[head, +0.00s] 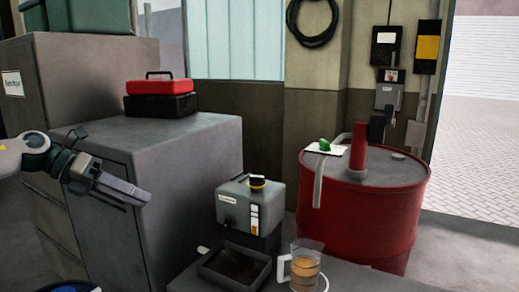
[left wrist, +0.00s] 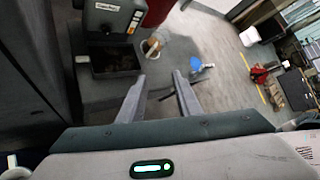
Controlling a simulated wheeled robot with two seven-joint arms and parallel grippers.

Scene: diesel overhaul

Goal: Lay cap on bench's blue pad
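My left gripper (head: 142,197) is to the left of that unit, in front of the grey cabinet and apart from the cap. In the left wrist view its two fingers (left wrist: 160,84) are spread with nothing between them. A round dark-rimmed thing with blue inside (head: 68,288) is cut off at the lower left of the head view; I cannot tell whether it is the blue pad. My right gripper is not in view.
A clear jug of amber liquid (head: 306,266) stands right of the unit's dark tray (head: 233,266). A red drum (head: 375,215) stands behind, bearing a white card with a green item (head: 324,143).

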